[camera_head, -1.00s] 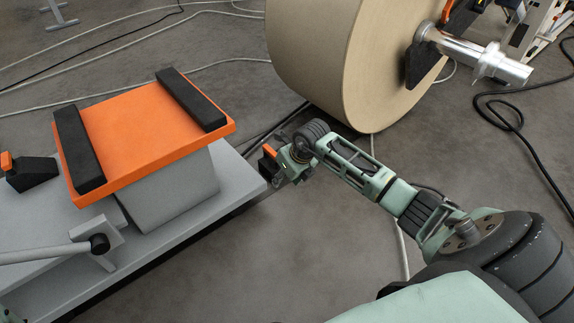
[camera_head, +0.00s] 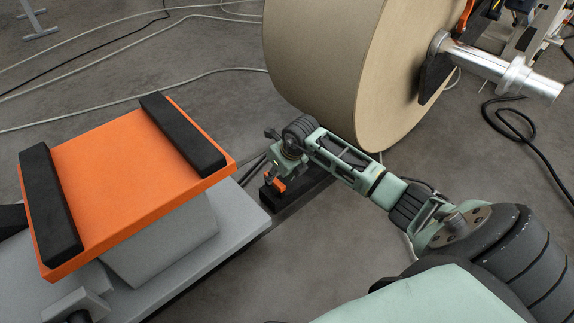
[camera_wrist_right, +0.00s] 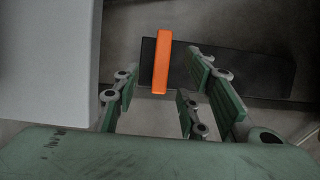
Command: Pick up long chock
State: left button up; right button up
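The long chock (camera_head: 318,190) is a dark bar with an upright-looking orange handle (camera_head: 279,184), low beside the cart's near right corner. In the right wrist view the dark bar (camera_wrist_right: 262,75) runs across the picture, with the orange handle (camera_wrist_right: 161,62) crossing it. My right gripper (camera_head: 274,162) is above the chock in the head view. In the wrist view the right gripper (camera_wrist_right: 165,80) is open, with the handle between the lines of its fingers, near their tips. Contact cannot be told. My left gripper is not in view.
A grey cart (camera_head: 240,225) carries an orange-topped cradle (camera_head: 130,175) with two black bars. A large kraft roll (camera_head: 330,70) on a metal shaft (camera_head: 500,72) stands behind my right arm. Cables lie on the floor.

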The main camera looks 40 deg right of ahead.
aim_at(275, 180)
jog(key=shift+b+x, duration=0.85)
jog(key=shift+x, duration=0.35)
jog(key=b+x, duration=0.5)
jog(key=shift+s+d+f, duration=0.1)
jog(key=shift+s+d, duration=0.05)
jog(key=shift+d, duration=0.05)
grip_shut()
